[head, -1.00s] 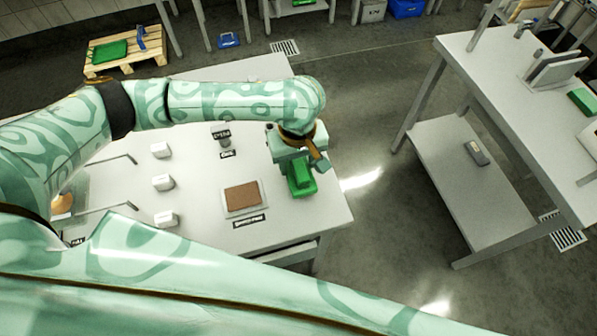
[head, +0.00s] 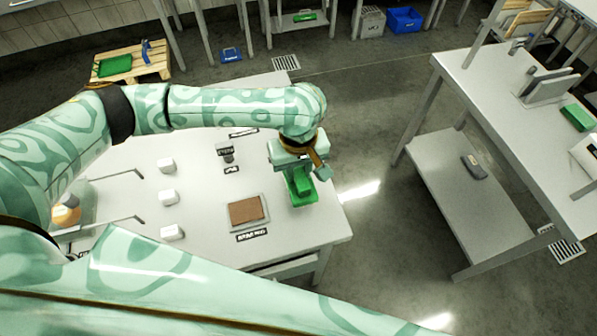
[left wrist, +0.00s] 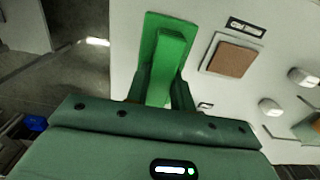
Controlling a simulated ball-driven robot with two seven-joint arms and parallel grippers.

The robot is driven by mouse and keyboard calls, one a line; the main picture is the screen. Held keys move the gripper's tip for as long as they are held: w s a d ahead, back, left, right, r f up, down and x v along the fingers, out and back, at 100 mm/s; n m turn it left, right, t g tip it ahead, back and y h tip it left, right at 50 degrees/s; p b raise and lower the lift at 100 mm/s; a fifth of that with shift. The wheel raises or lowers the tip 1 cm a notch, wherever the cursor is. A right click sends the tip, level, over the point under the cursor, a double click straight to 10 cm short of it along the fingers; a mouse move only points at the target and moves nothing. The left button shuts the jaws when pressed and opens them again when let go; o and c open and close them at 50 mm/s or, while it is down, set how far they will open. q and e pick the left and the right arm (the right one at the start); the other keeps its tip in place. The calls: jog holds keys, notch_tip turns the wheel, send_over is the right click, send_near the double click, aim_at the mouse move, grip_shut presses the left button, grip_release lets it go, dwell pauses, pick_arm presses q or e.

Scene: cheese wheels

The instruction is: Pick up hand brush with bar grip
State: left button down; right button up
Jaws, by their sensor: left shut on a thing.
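The green hand brush with its raised bar grip (head: 301,186) is at the right end of the white table, in the head view. My left gripper (head: 298,172) is above it, shut on the bar grip. In the left wrist view the brush (left wrist: 166,48) sits between my left gripper's fingers (left wrist: 160,95), its long bar pointing away from the palm. I cannot tell whether the brush touches the table or hangs just above it. My right gripper is not in view.
A brown pad on a light tray (head: 247,211) lies left of the brush, with a black label beside it. Several small white blocks (head: 168,197) stand farther left on the table (head: 200,230). A grey shelf table (head: 455,200) stands across the floor at right.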

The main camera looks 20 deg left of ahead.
aim_at(291, 192)
pick_arm(q)
jog(key=s+r+p, duration=0.2)
jog(key=r, duration=0.1)
jog(key=s+r+p, duration=0.1)
jog(key=r, duration=0.1)
jog(key=shift+s+a+r, duration=0.2)
jog(key=shift+s+a, duration=0.1)
jog(key=shift+s, duration=0.1)
jog(key=s+a+r+p, duration=0.1)
jog(key=s+r+p, duration=0.2)
jog(key=s, duration=0.7)
jog(key=shift+a+r+p, duration=0.25)
jog(key=shift+r+p, duration=0.05)
jog(key=shift+r, duration=0.2)
jog(key=c, duration=1.8)
grip_release()
jog(key=shift+w, duration=0.1)
jog(key=shift+c, duration=1.4)
